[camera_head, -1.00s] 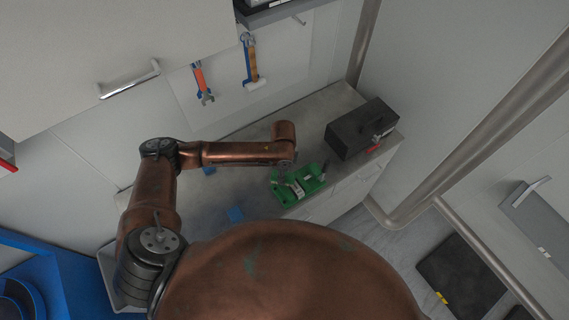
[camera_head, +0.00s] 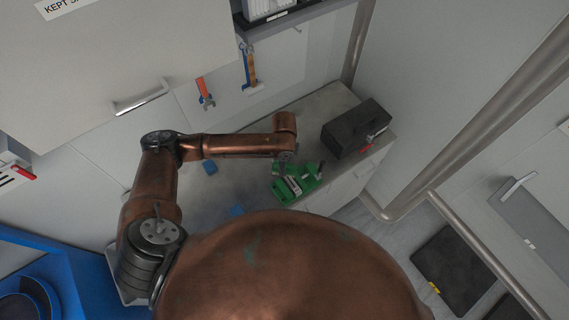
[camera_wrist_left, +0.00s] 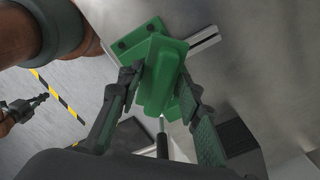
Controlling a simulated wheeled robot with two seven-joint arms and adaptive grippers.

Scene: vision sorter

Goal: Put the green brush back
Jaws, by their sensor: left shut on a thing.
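My left gripper (camera_wrist_left: 155,105) has its two dark fingers on either side of a green block-like piece, which I take for the green brush (camera_wrist_left: 160,75); no bristles show. Right behind it is a green plate (camera_wrist_left: 130,42) with dark screw heads; I cannot tell whether they touch. In the head view the left arm reaches over the bench, and its gripper (camera_head: 290,170) is low at a green holder (camera_head: 284,193) near the bench's front edge. The brush cannot be told apart from the holder there. A dark gripper at the left of the wrist view, probably my right one (camera_wrist_left: 24,108), is small and unclear.
A black toolbox (camera_head: 346,137) stands right of the holder on the grey bench (camera_head: 318,112). Two tools, one red (camera_head: 203,90) and one orange (camera_head: 251,70), hang on the back wall. A pipe rail (camera_head: 420,190) runs at the right.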

